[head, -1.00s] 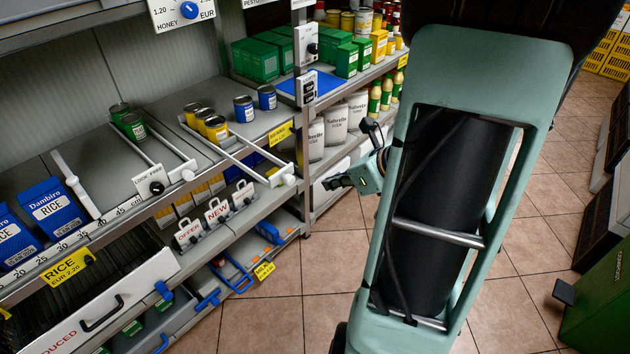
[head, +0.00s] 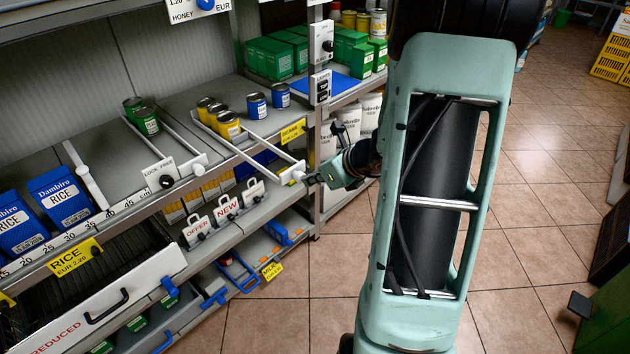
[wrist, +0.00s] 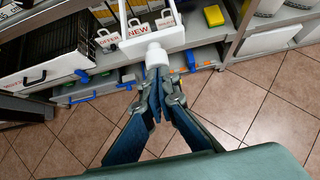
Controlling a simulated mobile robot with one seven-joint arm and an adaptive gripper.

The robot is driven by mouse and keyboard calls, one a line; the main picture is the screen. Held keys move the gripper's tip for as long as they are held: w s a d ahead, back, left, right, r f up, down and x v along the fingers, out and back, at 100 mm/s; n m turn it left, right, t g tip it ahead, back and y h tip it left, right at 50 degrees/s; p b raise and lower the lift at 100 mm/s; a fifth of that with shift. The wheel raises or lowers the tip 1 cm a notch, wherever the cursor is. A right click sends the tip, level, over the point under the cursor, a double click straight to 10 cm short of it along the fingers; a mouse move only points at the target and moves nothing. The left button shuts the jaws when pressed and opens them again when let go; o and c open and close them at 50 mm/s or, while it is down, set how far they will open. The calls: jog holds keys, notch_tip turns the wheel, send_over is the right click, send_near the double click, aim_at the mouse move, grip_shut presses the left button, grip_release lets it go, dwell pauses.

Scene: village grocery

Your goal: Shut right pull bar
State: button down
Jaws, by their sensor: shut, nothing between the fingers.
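The right pull bar (head: 268,147) is a white frame sticking out past the shelf's front edge, with a white knob on its front end. The knob (wrist: 155,56) is in the upper middle of the wrist view. My gripper (head: 312,180) is shut and empty, just in front of the knob. In the wrist view its fingertips (wrist: 157,72) meet the knob's near face; whether they touch or leave a small gap I cannot tell. The left pull bar (head: 186,136) sits further in, behind the sign and black knob at the shelf edge.
Yellow cans (head: 227,124) and blue cans (head: 256,105) stand around the right bar. Small OFFER and NEW signs (head: 226,207) stand on the shelf below. A shelf post (head: 320,110) rises right of the bar. The tiled floor (head: 280,325) in front is clear.

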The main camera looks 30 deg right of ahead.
jog(key=w+a+p, duration=0.2)
jog(key=w+a, duration=0.2)
jog(key=w, duration=0.6)
jog(key=w+a+p, duration=0.3)
jog(key=w, duration=0.8)
jog(key=shift+w+a+r, duration=0.15)
jog(key=shift+w+a, duration=0.05)
jog(key=shift+a, duration=0.2)
jog(key=shift+r, duration=0.1)
